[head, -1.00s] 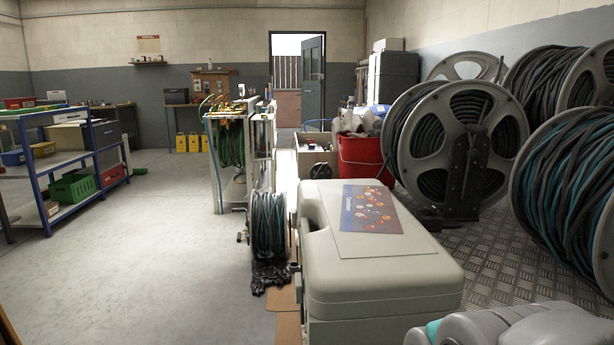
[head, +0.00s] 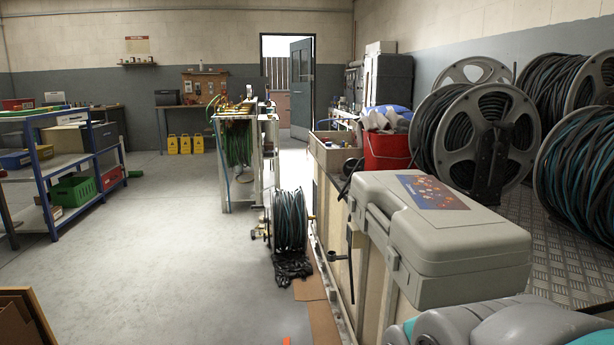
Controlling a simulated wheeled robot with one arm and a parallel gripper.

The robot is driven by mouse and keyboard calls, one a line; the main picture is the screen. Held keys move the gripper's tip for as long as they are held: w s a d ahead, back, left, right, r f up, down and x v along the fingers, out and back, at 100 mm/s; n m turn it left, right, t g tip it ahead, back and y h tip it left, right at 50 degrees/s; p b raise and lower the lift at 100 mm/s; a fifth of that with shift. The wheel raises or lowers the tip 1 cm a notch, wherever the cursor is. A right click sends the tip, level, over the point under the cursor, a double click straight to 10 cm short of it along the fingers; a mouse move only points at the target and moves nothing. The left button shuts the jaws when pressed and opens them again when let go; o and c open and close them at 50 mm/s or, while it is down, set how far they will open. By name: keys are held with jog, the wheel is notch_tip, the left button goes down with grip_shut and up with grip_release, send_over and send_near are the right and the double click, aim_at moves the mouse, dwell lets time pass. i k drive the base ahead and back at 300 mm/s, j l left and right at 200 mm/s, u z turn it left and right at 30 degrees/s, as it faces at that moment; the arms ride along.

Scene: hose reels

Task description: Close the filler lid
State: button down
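I cannot make out a filler lid in the head view. A pale grey plastic case (head: 470,245) with a printed label on top sits at the right, and its top looks shut. My gripper is not in view. Grey and teal links of my arm show at the bottom right, in front of the case.
Hose reels (head: 475,135) stand on metal tread plate at the right. A red bucket (head: 387,152) stands behind the case. A small hose reel (head: 289,222) stands on the floor. Blue shelving (head: 52,190) is at the left. The concrete floor (head: 165,255) between is open.

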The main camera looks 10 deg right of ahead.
aim_at(348, 165)
jog(key=i+j, duration=0.15)
jog(key=j, duration=0.2)
jog(key=i+j, duration=0.2)
jog(key=j, duration=0.15)
jog(key=i+j, duration=0.15)
jog(key=j, duration=0.15)
jog(key=i+j, duration=0.2)
jog(key=j, duration=0.15)
jog(key=z, duration=0.05)
